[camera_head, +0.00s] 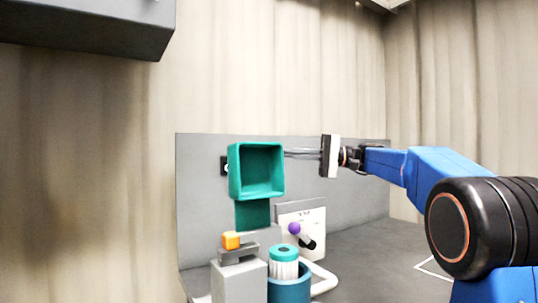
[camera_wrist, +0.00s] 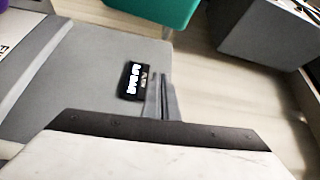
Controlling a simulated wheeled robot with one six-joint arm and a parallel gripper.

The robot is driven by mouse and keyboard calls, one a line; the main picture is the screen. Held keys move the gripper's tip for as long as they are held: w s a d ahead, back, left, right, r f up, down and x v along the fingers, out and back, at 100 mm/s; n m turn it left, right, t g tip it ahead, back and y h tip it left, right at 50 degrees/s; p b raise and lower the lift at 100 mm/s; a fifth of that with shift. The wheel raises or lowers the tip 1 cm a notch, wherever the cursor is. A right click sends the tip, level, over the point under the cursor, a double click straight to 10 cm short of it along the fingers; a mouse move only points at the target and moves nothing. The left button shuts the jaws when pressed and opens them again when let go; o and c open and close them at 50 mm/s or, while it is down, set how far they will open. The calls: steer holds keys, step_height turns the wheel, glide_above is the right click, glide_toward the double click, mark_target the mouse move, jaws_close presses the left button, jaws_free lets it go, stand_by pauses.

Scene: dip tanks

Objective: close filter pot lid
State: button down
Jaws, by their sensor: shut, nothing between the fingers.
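The filter pot (camera_head: 289,292) is a dark teal round tub at the bottom of the head view. A white pleated filter with a green cap (camera_head: 284,250) stands in it. The green lid (camera_head: 257,197) stands raised above and behind the pot, its hollow side facing the head camera; its green arm (camera_head: 253,214) runs down behind the pot. My gripper (camera_head: 287,153) points left, its shut fingers reaching the lid's upper right edge in the head view; whether they touch it is unclear. In the wrist view, the fingers (camera_wrist: 162,82) are together and empty, with green lid (camera_wrist: 155,8) beyond them.
A grey block with an orange knob (camera_head: 231,240) stands left of the pot. A white panel with a purple-knobbed lever (camera_head: 295,228) and a white pipe (camera_head: 323,277) are to the right. A grey back panel (camera_head: 345,205) stands behind. A small black display (camera_wrist: 131,82) shows beside my fingers.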

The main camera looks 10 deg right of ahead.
mark_target(262, 153)
steer(key=shift+s+a, duration=0.45)
steer(key=shift+a, duration=1.05)
steer(key=shift+s+a, duration=0.4)
steer(key=shift+a, duration=1.05)
steer(key=shift+s+a, duration=0.45)
steer(key=shift+a, duration=1.05)
steer(key=shift+s+r, duration=0.1)
